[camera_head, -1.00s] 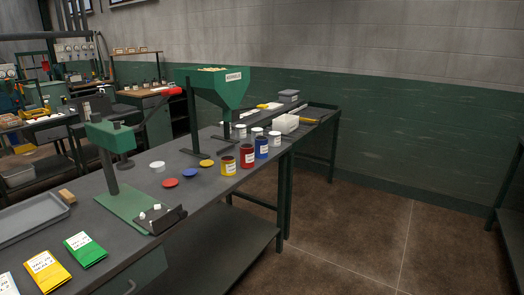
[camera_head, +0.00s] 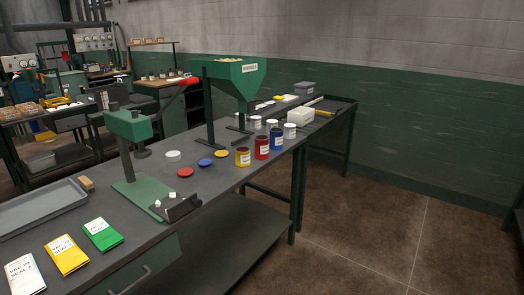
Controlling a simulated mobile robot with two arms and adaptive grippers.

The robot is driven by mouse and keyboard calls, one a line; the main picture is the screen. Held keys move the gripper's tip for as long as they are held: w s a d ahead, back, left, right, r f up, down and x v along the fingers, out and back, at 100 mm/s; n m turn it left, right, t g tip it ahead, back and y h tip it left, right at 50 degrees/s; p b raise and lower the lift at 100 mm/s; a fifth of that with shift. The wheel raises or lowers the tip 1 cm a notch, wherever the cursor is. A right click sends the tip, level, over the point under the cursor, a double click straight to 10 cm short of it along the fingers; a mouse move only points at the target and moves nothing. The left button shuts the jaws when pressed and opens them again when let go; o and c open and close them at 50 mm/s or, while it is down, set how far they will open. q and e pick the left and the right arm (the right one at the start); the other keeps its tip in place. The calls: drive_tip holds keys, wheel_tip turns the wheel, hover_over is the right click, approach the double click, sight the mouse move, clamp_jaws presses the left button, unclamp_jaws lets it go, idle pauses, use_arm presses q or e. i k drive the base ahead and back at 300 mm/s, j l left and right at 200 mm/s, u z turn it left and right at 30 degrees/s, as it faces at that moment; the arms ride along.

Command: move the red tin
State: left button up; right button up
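The red tin (camera_head: 262,147) stands upright on the dark workbench, with a white label on its front. It is between the yellow tin (camera_head: 242,157) on its left and the blue tin (camera_head: 277,139) on its right. A red lid (camera_head: 185,172) lies flat on the bench to the left of the tins. Neither of my grippers shows in the head view.
A green hopper (camera_head: 232,78) on a stand is behind the tins, and a green press (camera_head: 128,125) stands to the left. White tins (camera_head: 290,131) and a white box (camera_head: 300,116) are farther back. Packets and a grey tray (camera_head: 40,207) lie front left. The floor at right is clear.

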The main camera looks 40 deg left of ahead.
sight(261, 142)
drive_tip(key=i+u, duration=0.15)
drive_tip(key=u, duration=0.45)
drive_tip(key=i+l+u, duration=0.35)
drive_tip(key=i, duration=0.15)
drive_tip(key=i+l+u, duration=0.3)
drive_tip(key=i+l, duration=0.2)
